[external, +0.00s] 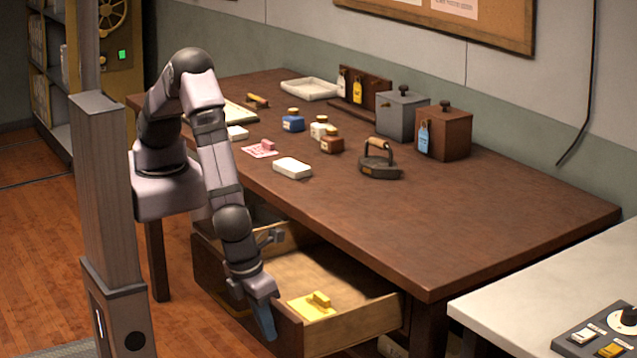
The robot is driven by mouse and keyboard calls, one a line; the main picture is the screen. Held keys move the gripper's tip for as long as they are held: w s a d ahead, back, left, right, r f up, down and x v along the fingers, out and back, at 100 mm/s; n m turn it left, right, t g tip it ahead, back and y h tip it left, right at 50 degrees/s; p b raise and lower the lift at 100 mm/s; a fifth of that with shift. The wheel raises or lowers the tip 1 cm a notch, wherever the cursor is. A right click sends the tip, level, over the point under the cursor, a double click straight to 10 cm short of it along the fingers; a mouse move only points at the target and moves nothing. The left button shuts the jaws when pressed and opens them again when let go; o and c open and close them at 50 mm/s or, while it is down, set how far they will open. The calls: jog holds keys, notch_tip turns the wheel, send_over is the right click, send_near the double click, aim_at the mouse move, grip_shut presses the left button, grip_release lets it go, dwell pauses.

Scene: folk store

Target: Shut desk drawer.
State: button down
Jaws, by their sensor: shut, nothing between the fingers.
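The desk drawer (356,327) is pulled out from under the front edge of the brown desk (430,215). Its light wood inside shows, with a yellow paper or pad and a yellow object (316,303) lying near its front left. My arm reaches down over the desk's front to the drawer. My gripper (264,322) points down at the outer front face of the drawer, close to its top edge. It is shut and holds nothing. I cannot tell whether the fingertips touch the drawer front.
On the desk stand a black iron (380,163), a white block (292,168), several small bottles, a grey box (402,115), a brown box (444,133) and a white tray (309,89). A pale table (560,290) is at the right. A wooden post (105,190) stands at the left.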

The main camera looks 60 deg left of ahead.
jog(key=w+p, duration=0.4)
jog(key=w, duration=2.1)
jog(key=shift+w, duration=0.15)
jog(key=shift+w+r, duration=0.1)
jog(key=shift+w, duration=0.25)
jog(key=shift+w, duration=0.1)
jog(key=shift+s+d, duration=0.1)
jog(key=shift+s, duration=0.5)
jog(key=s, duration=0.3)
jog(key=shift+s+r, duration=0.25)
jog(key=shift+s, duration=0.1)
jog(key=b+v, duration=0.1)
jog(key=v, duration=0.8)
jog(key=shift+b, duration=0.3)
jog(key=shift+r, duration=0.15)
